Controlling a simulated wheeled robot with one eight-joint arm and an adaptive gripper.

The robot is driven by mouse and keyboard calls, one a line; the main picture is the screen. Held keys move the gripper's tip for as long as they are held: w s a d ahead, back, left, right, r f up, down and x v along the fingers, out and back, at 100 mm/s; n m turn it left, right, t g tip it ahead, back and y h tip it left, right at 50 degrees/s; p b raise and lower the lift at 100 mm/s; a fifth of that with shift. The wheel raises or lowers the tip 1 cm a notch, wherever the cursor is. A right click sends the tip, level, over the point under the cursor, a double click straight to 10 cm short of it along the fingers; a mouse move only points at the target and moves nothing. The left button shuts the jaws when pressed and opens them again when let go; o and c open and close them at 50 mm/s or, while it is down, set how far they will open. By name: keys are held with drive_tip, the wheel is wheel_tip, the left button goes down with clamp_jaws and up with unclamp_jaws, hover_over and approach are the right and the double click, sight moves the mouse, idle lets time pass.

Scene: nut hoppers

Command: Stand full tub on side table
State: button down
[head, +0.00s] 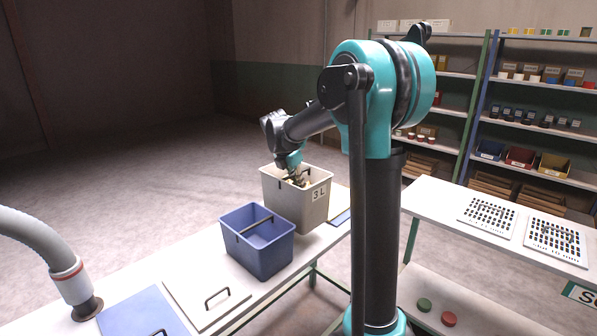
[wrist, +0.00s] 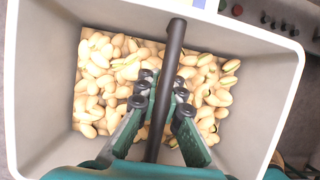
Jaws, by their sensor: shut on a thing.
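A grey tub (head: 297,208) marked "3 L" is at the far part of the long white bench in the head view. The wrist view looks down into the grey tub (wrist: 50,110), which holds many pale pistachio-like nuts (wrist: 105,70). A dark bar handle (wrist: 172,55) crosses its top. My gripper (head: 297,178) reaches into the tub's mouth. In the wrist view my gripper (wrist: 163,92) is shut on the handle, one finger on each side. The tub looks upright; I cannot tell whether its base touches the bench. A white table (head: 432,203) with a lower shelf stands at the right.
A blue tub (head: 257,256) with a bar handle stands just in front of the grey one. Flat lids (head: 195,300) and a grey hose (head: 40,235) are nearer. Two dotted trays (head: 487,217) (head: 555,241) occupy the table's right; its left end is clear.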

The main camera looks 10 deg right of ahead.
drive_tip(key=shift+f, duration=3.5)
drive_tip(key=c, duration=1.7)
unclamp_jaws()
drive_tip(key=shift+r, duration=0.1)
drive_tip(key=v, duration=1.2)
